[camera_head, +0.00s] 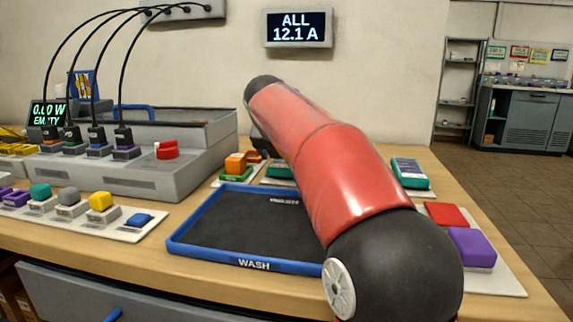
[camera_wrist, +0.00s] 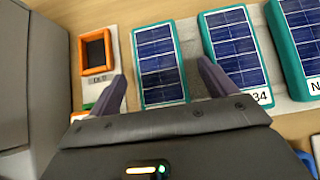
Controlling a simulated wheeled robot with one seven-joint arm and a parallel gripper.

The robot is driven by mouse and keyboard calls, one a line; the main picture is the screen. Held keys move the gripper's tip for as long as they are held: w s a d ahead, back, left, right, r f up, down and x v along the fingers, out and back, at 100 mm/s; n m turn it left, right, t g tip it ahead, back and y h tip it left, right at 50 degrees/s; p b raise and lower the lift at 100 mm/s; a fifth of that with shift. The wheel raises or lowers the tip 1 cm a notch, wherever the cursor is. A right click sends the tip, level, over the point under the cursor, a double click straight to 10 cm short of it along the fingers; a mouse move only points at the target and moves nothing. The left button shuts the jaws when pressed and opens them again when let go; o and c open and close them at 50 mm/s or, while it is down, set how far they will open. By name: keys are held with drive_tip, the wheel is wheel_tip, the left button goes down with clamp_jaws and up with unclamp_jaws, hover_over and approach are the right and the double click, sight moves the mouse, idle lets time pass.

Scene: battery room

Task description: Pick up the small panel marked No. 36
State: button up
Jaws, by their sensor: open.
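My gripper (camera_wrist: 163,78) is open and empty in the wrist view, its two dark fingers apart. A teal-framed panel with blue cells (camera_wrist: 158,62) lies between and beyond the fingertips; no number shows on it. A second such panel (camera_wrist: 235,48), to its right, has a label ending in 34. A third, larger-looking panel (camera_wrist: 302,35) at the right edge shows only an "N" of its label. I cannot read 36 on any panel. In the head view my red arm hides the gripper; teal panels show beside it on the left (camera_head: 280,170) and right (camera_head: 409,172).
An orange-framed block (camera_wrist: 97,50) lies left of the panels. The blue-rimmed WASH tray (camera_head: 205,252) lies in front on the bench. A grey machine (camera_head: 150,175) with cables stands at left. Red (camera_head: 445,214) and purple (camera_head: 472,247) blocks lie at right.

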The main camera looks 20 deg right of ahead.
drive_tip(key=shift+x, duration=0.75)
drive_tip(key=shift+c, duration=0.2)
drive_tip(key=c, duration=1.1)
drive_tip(key=shift+r, duration=0.15)
